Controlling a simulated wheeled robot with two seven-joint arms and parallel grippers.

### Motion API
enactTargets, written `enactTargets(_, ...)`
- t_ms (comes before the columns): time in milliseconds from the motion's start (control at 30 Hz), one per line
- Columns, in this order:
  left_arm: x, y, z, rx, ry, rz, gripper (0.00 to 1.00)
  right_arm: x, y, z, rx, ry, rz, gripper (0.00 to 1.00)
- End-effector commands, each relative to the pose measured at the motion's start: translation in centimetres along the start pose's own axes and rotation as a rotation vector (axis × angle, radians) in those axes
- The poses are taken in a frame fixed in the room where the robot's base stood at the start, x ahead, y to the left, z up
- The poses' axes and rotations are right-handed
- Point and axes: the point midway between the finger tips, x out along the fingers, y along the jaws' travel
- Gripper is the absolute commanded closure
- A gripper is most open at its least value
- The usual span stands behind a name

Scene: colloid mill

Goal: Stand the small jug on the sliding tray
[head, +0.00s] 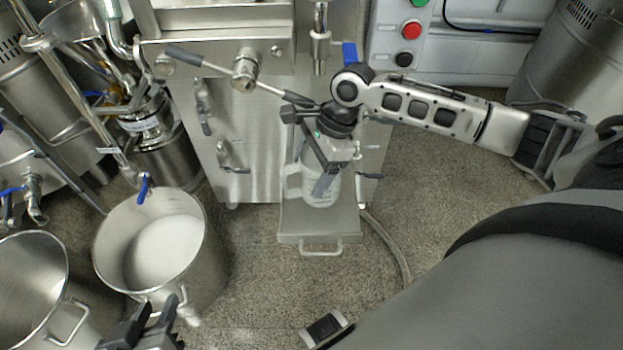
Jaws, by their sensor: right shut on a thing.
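The small jug (318,190) is a pale, translucent vessel with a handle on its left side, in the middle of the head view. My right gripper (328,182) reaches over it from above and is shut on it, hiding part of its top and front. The sliding tray (318,228) is a steel plate with a bar handle at its front, sticking out from the machine. The jug appears upright over the tray; I cannot tell whether its base touches it. My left gripper (154,312) is at the bottom left, its fingers apart and empty, in front of a large pot.
A large steel pot (108,232) with white contents stands left of the tray, with another pot (62,262) beside it. The mill's steel cabinet (238,130) and lever (205,60) are behind. A hose (388,238) lies on the floor right of the tray.

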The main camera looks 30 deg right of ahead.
Motion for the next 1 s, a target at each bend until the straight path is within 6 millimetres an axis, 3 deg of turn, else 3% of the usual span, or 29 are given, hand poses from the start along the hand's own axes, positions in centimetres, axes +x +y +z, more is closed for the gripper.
enactTargets(300,2.1,0.2,2.7,-0.002,-0.059,0.03,0.66,3.4,-0.4,-1.7,0.0,0.001,0.0,0.48)
enactTargets(667,2.2,0.2,2.0,0.004,-0.054,0.031,0.66,3.4,-0.4,-1.7,0.001,0.001,-0.001,0.48)
enactTargets(700,2.1,0.2,2.0,0.004,-0.051,0.03,0.66,3.4,-0.4,-1.7,0.001,0.002,-0.001,0.16)
enactTargets(767,2.0,0.2,1.9,0.003,-0.047,0.029,0.66,3.5,-0.4,-1.7,0.001,0.002,-0.001,0.03)
enactTargets(1000,1.9,0.2,1.8,0.0,-0.043,0.027,0.66,3.4,-0.4,-1.7,0.0,0.002,-0.001,0.03)
